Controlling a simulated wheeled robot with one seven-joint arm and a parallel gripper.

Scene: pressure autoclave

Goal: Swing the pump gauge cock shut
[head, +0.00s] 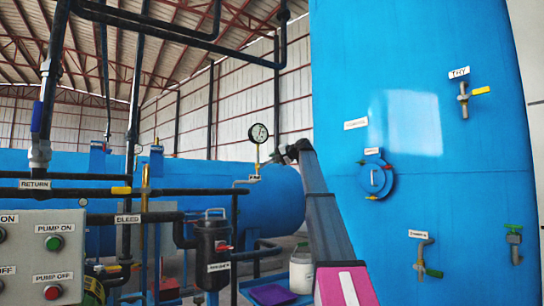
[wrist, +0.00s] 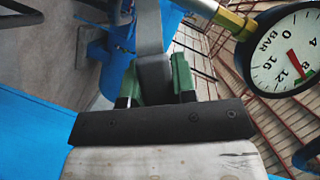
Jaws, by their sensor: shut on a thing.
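The pump gauge (head: 259,133), a round white dial in a black rim, stands on a brass stem (head: 258,158) left of my arm's end. In the wrist view the gauge (wrist: 289,52) is at the upper right, its red needle between 8 and 12, with brass and a blue part (wrist: 200,6) beside it. My gripper (wrist: 156,80) has green-tipped fingers shut on a flat grey bar (wrist: 149,35), seemingly the gauge cock's lever. The bar runs up out of the picture. In the head view the cock is too small to make out, and the fingers cannot be told apart.
A large blue vessel (head: 440,190) with labelled valves fills the right. A blue horizontal tank (head: 270,195) lies behind the gauge. Black pipes, a black strainer pot (head: 213,255) and the pump button panel (head: 45,260) stand at the left. A white jug (head: 301,270) is low by my arm.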

